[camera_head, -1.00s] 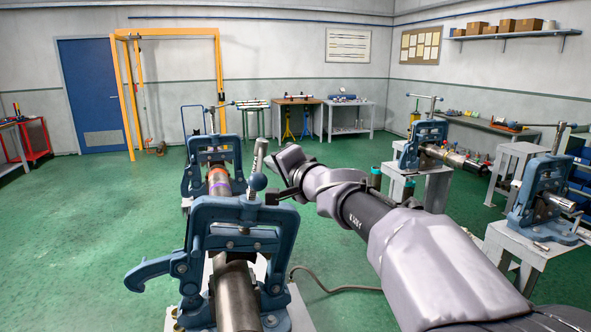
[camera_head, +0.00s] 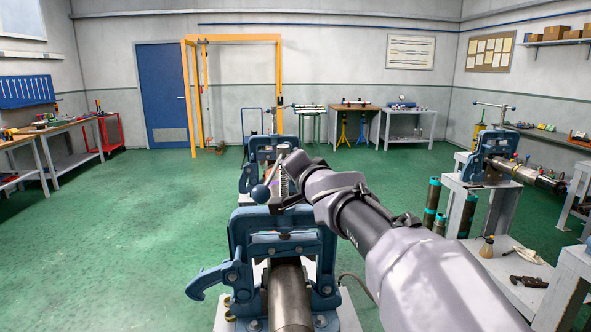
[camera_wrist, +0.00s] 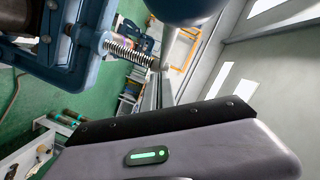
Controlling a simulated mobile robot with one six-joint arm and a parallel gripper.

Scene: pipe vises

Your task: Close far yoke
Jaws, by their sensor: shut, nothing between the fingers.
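The near blue pipe vise (camera_head: 238,240) stands in the foreground with its yoke upright over a grey pipe (camera_head: 288,300). A blue hook (camera_head: 208,281) sticks out at its left. My gripper (camera_head: 284,204) is shut and empty beside the ball, above the near yoke; contact is unclear. The wrist view shows a threaded screw (camera_wrist: 130,52) and blue frame close by.
Another vise (camera_head: 490,158) with a long pipe stands on a stand at the right. A workbench (camera_head: 60,130) is at the left. The green floor left of the vises is clear.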

